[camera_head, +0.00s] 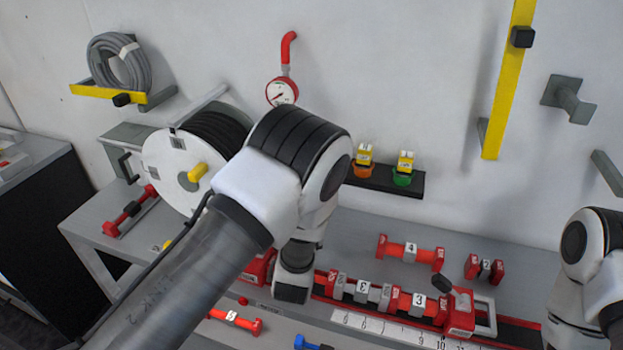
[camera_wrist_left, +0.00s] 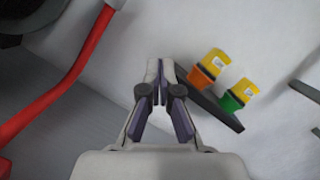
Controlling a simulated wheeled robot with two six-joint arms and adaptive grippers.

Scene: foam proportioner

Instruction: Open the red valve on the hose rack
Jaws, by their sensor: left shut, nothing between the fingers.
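The hose reel (camera_head: 158,160) stands on the left part of the bench, with a white disc, dark hose and a yellow knob (camera_head: 198,172). I cannot pick out the red valve for certain; my left arm covers the middle of the bench. A red part (camera_head: 259,267) shows partly behind that arm. In the left wrist view a long curved red bar (camera_wrist_left: 75,75) runs along the left side, apart from the fingers. My left gripper (camera_wrist_left: 160,68) is shut and empty; the arm hides its fingers in the head view. My right gripper is out of view.
A red-rimmed gauge (camera_head: 282,92) hangs on the wall. Orange and green yellow-topped pieces (camera_head: 363,170) (camera_head: 403,168) sit on a dark shelf (camera_head: 385,184). Numbered red parts and a ruled rail (camera_head: 400,333) fill the bench's front right. A grey hose coil (camera_head: 118,62) hangs upper left.

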